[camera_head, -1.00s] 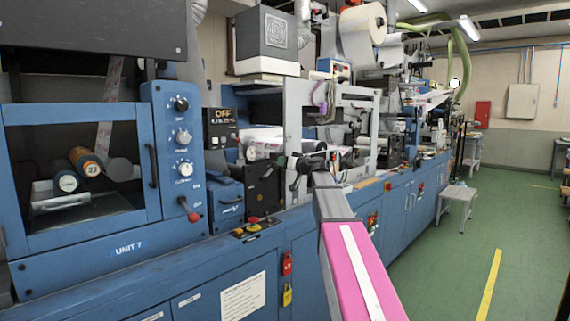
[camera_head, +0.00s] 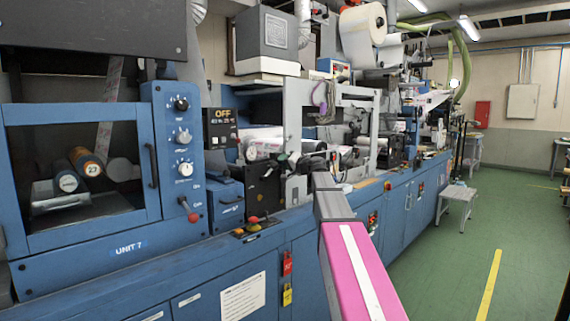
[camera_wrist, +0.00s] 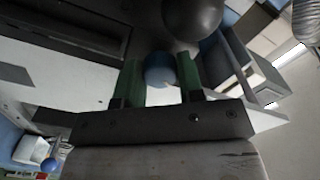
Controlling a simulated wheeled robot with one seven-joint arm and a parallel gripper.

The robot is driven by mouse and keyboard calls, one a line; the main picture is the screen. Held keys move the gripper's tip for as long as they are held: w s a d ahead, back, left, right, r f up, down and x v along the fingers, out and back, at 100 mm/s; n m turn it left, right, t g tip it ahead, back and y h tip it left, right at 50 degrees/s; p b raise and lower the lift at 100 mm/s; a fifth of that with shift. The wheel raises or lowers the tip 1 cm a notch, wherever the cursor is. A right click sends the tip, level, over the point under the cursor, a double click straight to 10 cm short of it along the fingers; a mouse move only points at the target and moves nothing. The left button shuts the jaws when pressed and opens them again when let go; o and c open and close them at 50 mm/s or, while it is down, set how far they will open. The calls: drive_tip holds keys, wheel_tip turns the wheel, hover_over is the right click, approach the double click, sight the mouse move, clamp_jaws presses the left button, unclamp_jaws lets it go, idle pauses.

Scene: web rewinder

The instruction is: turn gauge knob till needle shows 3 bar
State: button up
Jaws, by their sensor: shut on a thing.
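In the wrist view my gripper (camera_wrist: 161,76) has two green fingers, one on each side of a small blue-grey rounded knob (camera_wrist: 159,70). The fingers are shut on this knob. A dark rounded body (camera_wrist: 192,16) lies just beyond it at the top. In the head view my gripper (camera_head: 284,160) is small, beside the black box on the machine, and the knob cannot be made out there. No gauge needle or scale can be read in either view.
The blue machine panel (camera_head: 180,230) has several dials and a red-tipped lever (camera_head: 190,213). A black box (camera_head: 263,187) stands near my gripper, with red and yellow buttons (camera_head: 252,221) below it. A grey frame (camera_head: 293,120) rises behind.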

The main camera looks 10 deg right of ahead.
drive_tip(key=shift+m, duration=0.6)
drive_tip(key=o, duration=0.6)
drive_tip(key=shift+o, duration=0.2)
drive_tip(key=v, duration=1)
drive_tip(key=shift+s+d, duration=0.25)
drive_tip(key=shift+s, duration=0.05)
